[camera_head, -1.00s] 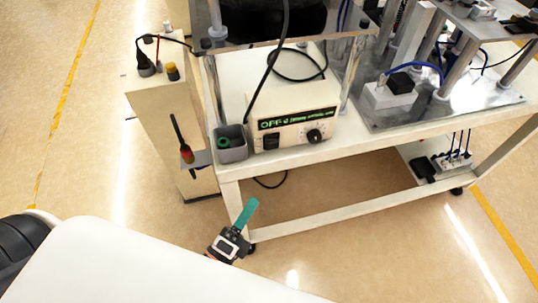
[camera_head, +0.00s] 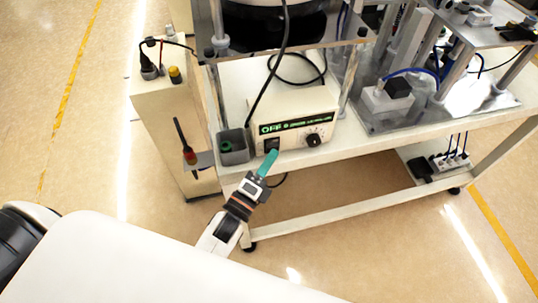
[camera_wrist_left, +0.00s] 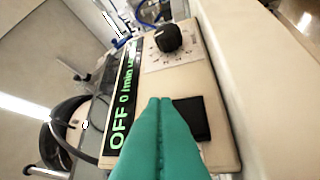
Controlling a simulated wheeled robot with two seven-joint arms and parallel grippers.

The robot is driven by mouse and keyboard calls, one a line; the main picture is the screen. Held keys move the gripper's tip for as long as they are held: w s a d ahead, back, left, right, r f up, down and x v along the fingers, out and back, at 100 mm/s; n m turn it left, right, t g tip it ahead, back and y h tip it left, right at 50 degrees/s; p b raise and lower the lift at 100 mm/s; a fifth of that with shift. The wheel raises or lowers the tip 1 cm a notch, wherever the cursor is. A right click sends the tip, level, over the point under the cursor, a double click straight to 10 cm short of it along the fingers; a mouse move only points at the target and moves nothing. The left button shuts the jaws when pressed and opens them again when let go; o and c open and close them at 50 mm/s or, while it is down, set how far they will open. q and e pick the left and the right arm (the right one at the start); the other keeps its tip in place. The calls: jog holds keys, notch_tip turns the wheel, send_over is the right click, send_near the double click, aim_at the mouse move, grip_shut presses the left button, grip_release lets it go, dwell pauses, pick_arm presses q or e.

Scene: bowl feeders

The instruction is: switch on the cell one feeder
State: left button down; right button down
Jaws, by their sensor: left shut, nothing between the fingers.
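The feeder controller (camera_head: 293,116) is a cream box on the white table, with a black display (camera_head: 283,126) reading OFF in green. In the left wrist view the display (camera_wrist_left: 124,90) reads "OFF 0 /min". Its black rocker switch (camera_head: 271,144) is at the front's lower left; in the wrist view the switch (camera_wrist_left: 193,118) lies right beside my fingertips. A black knob (camera_head: 313,140) is to the switch's right. My left gripper (camera_head: 268,160) has teal fingers, shut and empty, just in front of and below the switch. Whether they touch it, I cannot tell. My right gripper is not in view.
A cream cabinet (camera_head: 165,115) with a yellow button and a side-mounted tool stands further left. The bowl feeder is above, behind a cable (camera_head: 268,85).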

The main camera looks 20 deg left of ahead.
pick_arm(q)
jog(key=shift+w+a, duration=0.1)
jog(key=shift+w, duration=0.05)
jog(key=shift+r, duration=0.1)
jog(key=shift+w+a+r+n+y+p, duration=0.15)
jog(key=shift+r+p, duration=0.1)
jog(key=shift+p, duration=0.3)
jog(key=shift+w+d+r+n+y+p, duration=0.15)
jog(key=shift+r+p, duration=0.1)
jog(key=shift+p, duration=0.3)
jog(key=shift+s+a+f, duration=0.1)
jog(key=shift+a+f, duration=0.05)
jog(key=shift+f, duration=0.2)
